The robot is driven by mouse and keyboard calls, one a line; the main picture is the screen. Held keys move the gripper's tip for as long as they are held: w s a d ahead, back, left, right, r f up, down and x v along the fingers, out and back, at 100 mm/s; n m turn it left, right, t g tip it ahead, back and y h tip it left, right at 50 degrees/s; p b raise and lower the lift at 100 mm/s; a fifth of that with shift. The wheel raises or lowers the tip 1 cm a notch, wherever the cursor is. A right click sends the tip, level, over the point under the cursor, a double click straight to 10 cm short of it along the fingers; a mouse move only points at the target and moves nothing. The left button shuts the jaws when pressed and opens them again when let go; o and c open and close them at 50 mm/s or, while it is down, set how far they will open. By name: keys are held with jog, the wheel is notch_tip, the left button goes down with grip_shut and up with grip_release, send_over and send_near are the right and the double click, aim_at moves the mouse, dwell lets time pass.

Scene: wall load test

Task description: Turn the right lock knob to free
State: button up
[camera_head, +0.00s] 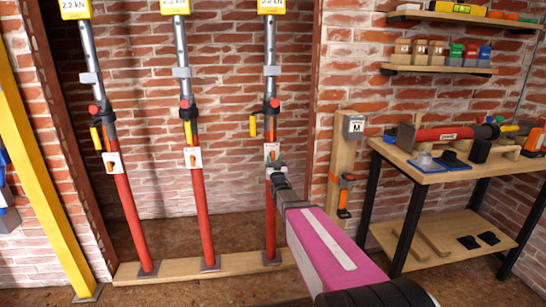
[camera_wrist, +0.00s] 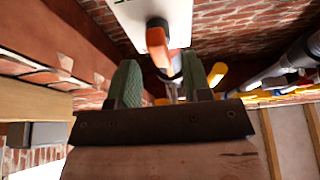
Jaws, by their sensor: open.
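Three red props with grey upper tubes stand side by side in the head view. The right prop (camera_head: 271,220) carries a white plate (camera_head: 272,149) with a small orange lock knob (camera_head: 271,157), partly hidden by my gripper. My gripper (camera_head: 276,170) is just below and in front of that plate. In the wrist view my open green fingers (camera_wrist: 160,80) point at the white plate (camera_wrist: 140,12) and the orange knob (camera_wrist: 158,38). The knob is beyond the fingertips, roughly between them in the picture. I cannot tell whether they touch it, or its lock setting.
The left prop (camera_head: 127,210) and middle prop (camera_head: 203,215) have similar orange knobs on white plates. Yellow gauges top the props. A wooden post (camera_head: 341,170) and a workbench (camera_head: 440,174) with tools stand to the right. A wooden sill (camera_head: 235,261) lies under the props.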

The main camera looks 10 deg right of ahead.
aim_at(273, 157)
jog(key=shift+x, duration=2)
jog(key=c, duration=0.8)
jog(key=shift+o, duration=0.2)
